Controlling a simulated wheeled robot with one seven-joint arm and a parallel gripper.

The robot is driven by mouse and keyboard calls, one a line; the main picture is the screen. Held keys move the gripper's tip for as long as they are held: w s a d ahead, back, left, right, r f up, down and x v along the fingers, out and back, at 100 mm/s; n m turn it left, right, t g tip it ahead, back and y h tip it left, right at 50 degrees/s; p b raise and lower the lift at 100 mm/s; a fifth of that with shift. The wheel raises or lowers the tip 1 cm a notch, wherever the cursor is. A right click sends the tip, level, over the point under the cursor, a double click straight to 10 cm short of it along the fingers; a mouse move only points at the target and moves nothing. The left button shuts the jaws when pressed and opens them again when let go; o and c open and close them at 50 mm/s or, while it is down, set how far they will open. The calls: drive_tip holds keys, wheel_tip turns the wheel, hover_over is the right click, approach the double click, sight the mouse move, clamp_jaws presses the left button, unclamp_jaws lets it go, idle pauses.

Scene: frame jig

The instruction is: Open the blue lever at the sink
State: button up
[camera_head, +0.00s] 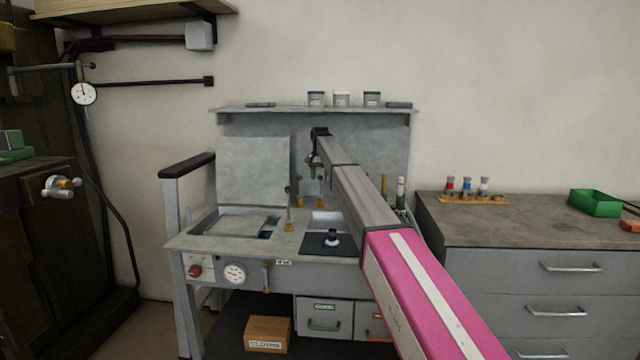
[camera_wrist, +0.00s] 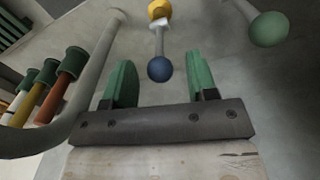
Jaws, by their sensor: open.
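In the wrist view the blue lever shows as a dark blue ball knob (camera_wrist: 160,69) on a short grey stem, with a yellow base (camera_wrist: 158,9) at the top. My gripper (camera_wrist: 160,75) is open with green fingers, one on each side of the blue knob in the picture. No touch is visible, and I cannot tell whether the knob is at fingertip depth. A green ball knob (camera_wrist: 268,29) is to the right.
A grey curved pipe (camera_wrist: 96,75) runs close on the left in the wrist view, with several green-capped handles (camera_wrist: 72,62) beyond it. On the bench a dark mat (camera_head: 315,245) carries a small purple-black object (camera_head: 332,237). A shelf (camera_head: 290,109) with jars is above.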

sight(320, 180)
drive_tip(key=shift+f, duration=1.6)
clamp_jaws()
drive_tip(key=shift+s, duration=0.15)
